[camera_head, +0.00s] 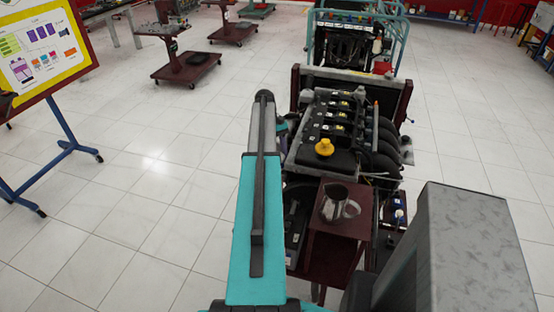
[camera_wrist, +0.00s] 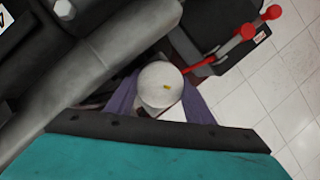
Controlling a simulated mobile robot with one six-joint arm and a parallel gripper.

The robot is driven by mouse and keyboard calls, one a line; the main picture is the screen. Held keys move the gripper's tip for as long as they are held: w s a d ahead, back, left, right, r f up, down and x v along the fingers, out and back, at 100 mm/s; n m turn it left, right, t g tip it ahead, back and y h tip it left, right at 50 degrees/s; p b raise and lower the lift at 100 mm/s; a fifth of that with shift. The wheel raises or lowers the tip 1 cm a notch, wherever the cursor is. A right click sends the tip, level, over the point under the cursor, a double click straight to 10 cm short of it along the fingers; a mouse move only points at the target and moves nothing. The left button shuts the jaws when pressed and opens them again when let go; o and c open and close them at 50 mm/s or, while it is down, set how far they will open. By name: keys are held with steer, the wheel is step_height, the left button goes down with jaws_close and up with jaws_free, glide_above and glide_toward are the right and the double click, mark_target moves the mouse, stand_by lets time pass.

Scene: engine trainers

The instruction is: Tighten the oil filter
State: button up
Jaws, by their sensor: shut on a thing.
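The oil filter (camera_wrist: 160,85) shows in the wrist view as a round pale canister with a small yellow mark, below a thick grey pipe. My gripper (camera_wrist: 158,100) is shut on it, with one purple finger on each side. In the head view my teal arm reaches forward along the left side of the engine (camera_head: 340,125).
A thick grey pipe (camera_wrist: 95,75) runs close to the filter. Red-capped parts (camera_wrist: 245,32) lie at upper right in the wrist view. A metal jug (camera_head: 338,205) stands on a dark red stand before the engine.

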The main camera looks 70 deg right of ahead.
steer(key=shift+d+m, duration=0.1)
steer(key=shift+m, duration=0.5)
steer(key=o, duration=0.8)
